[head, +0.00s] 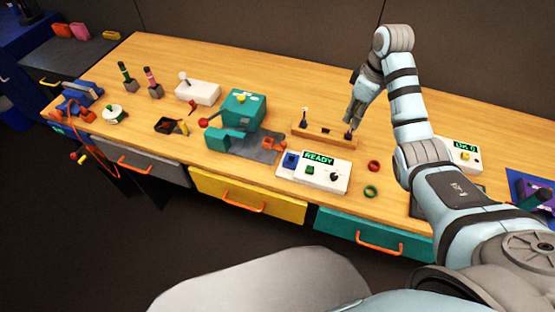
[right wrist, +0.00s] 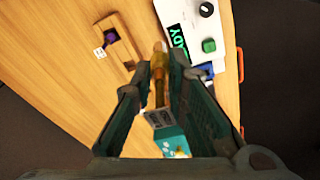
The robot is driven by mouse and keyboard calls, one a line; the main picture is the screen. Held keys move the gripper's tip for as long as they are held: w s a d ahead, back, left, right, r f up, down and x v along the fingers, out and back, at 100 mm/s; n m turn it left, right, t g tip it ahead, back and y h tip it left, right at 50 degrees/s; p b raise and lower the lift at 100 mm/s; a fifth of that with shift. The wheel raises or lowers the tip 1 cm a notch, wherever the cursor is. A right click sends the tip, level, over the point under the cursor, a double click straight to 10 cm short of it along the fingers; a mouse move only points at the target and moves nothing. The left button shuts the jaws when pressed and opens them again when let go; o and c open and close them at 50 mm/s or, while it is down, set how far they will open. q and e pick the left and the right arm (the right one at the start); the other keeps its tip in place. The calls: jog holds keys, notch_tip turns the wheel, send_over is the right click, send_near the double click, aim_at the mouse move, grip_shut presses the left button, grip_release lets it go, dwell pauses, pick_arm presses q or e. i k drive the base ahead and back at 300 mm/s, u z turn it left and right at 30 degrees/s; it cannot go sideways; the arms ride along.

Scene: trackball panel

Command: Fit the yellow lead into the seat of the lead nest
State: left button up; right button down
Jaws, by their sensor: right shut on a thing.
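My right gripper (head: 350,118) is above the right end of a low wooden block (head: 322,139), which looks like the lead nest. In the right wrist view, its fingers (right wrist: 163,75) are shut on a slim yellow piece (right wrist: 158,88), which looks like the yellow lead. The wooden block (right wrist: 124,36) lies beyond, to the left of the held lead. A dark purple lead with a white tag (right wrist: 99,51) stands in it. I cannot tell whether the yellow lead touches the block. My left gripper is not in view.
A teal machine (head: 242,108) stands left of the block. A white OK box (head: 463,154) is at the right.

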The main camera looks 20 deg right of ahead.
aim_at(275, 144)
jog(key=u, duration=1.85)
jog(key=i, duration=0.85)
jog(key=z, duration=1.85)
